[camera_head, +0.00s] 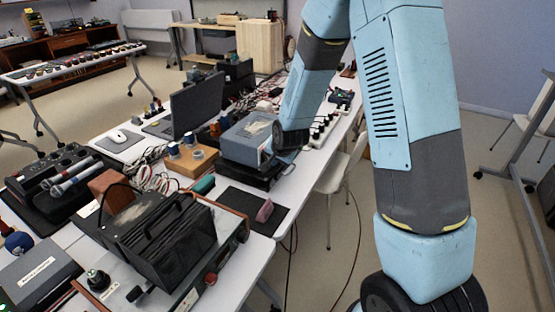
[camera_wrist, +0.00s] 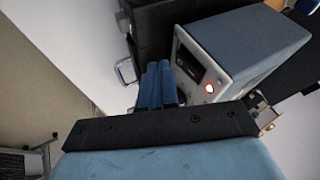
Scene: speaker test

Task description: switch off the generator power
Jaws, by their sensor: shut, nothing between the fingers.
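A box-shaped unit with a blue-grey top (camera_wrist: 245,42) and a pale front panel is in the wrist view, and it looks like the generator. A red-lit switch (camera_wrist: 210,88) is on its front panel, beside a dark display window. My gripper (camera_wrist: 157,70) has its blue fingers together and empty, in front of the panel and left of the switch in the picture. I cannot tell whether the fingers touch the panel. In the head view, a blue-grey box (camera_head: 243,136) stands on the bench, and my forearm ends beside it, hiding its right side and the fingers.
A black ribbed unit (camera_head: 160,240) and a power-supply box stand on the near bench. A black mat with a pink block (camera_head: 265,211) lies near the bench edge.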

